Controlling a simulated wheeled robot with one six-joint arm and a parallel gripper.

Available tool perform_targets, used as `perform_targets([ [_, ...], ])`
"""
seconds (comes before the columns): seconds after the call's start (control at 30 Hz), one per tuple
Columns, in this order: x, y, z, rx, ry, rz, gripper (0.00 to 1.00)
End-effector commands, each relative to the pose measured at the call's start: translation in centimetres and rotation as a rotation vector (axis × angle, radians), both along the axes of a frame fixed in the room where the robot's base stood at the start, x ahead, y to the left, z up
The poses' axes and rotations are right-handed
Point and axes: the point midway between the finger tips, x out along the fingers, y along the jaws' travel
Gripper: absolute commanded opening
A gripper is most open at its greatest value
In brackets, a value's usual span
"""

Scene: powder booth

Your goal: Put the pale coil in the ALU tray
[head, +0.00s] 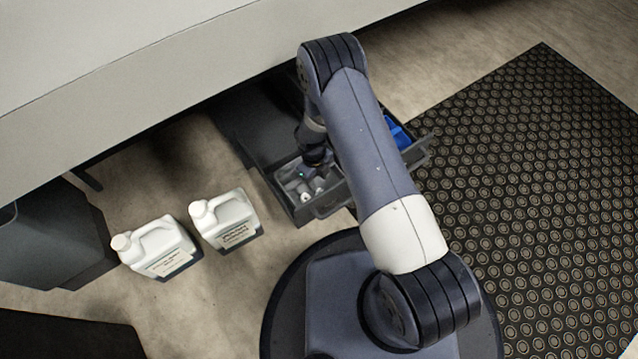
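My gripper (312,188) points down into the left part of an open grey drawer (329,203) under the bench. Small pale shapes show at its tip, but I cannot tell fingers from drawer contents there. Whether it is open or shut does not show. I cannot make out the pale coil. No ALU marking is legible, so I cannot tell which tray is the ALU tray. My arm hides the middle of the drawer.
A blue item (398,133) lies in the drawer's right part. Two white jugs (228,220) (157,249) stand on the floor to the left. A dark bin (55,235) stands farther left. A black studded mat (530,190) covers the floor at right. The bench edge (150,85) overhangs the drawer cabinet.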

Motion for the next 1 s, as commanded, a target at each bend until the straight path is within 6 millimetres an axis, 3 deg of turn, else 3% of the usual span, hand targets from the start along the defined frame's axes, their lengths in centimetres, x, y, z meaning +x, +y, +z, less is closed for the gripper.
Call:
perform_targets([
  [0.03,0.1,0.1,1.5,0.001,-0.002,0.0,0.37],
  [0.1,0.2,0.2,2.6,0.0,0.0,0.0,0.37],
  [0.3,0.3,0.4,4.3,-0.001,0.001,0.0,0.37],
  [1.0,0.3,0.4,4.4,0.0,0.001,-0.001,0.37],
])
